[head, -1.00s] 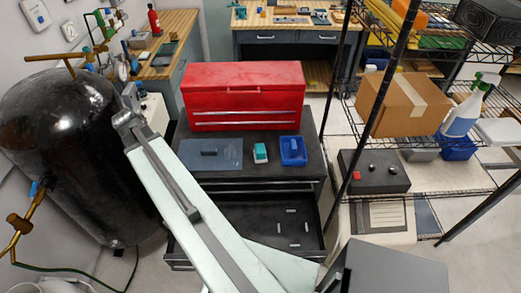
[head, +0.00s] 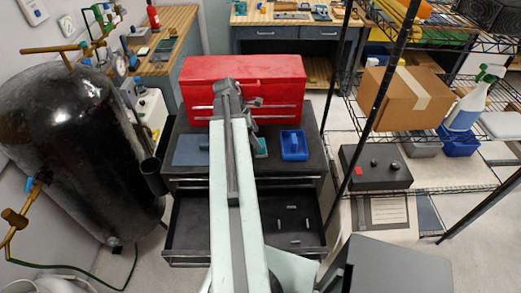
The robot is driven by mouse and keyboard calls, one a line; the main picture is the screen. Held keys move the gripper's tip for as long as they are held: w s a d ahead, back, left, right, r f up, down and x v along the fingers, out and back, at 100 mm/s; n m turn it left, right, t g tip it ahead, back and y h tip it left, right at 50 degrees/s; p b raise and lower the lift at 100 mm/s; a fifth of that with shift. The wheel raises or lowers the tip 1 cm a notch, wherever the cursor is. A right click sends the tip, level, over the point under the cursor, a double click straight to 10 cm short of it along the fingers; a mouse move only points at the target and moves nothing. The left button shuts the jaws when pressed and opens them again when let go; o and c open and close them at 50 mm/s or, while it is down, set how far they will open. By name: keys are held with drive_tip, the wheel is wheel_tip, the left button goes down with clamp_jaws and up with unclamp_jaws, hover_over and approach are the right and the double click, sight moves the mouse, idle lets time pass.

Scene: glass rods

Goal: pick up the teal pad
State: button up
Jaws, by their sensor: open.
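The teal pad (head: 261,148) lies on the dark top of the tool cabinet (head: 284,170), between a flat blue-grey plate and a blue tray. My arm hides its left part. My arm reaches up over the cabinet, and my gripper (head: 252,108) is at its far end, in front of the red toolbox in the picture. The gripper is open, with nothing seen between its fingers. It appears above and slightly left of the pad in the picture, apart from it; its height over the cabinet is hard to tell.
The red toolbox (head: 284,76) stands at the back of the cabinet top. The blue tray (head: 294,145) is close right of the pad, the blue-grey plate (head: 186,150) to the left. An open drawer (head: 186,222) holds several small pieces. A black tank (head: 75,150) and wire shelving flank the cabinet.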

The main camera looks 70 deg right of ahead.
drive_tip(key=b+x, duration=0.4)
drive_tip(key=x, duration=0.1)
drive_tip(key=shift+a+f+b, duration=0.1)
drive_tip(key=shift+f+b, duration=0.05)
drive_tip(key=shift+b, duration=0.25)
drive_tip(key=c, duration=1.5)
drive_tip(key=shift+r, duration=0.25)
wheel_tip(320, 180, up, 10)
drive_tip(key=p, duration=1)
drive_tip(key=shift+p, duration=0.3)
drive_tip(key=shift+f, duration=0.1)
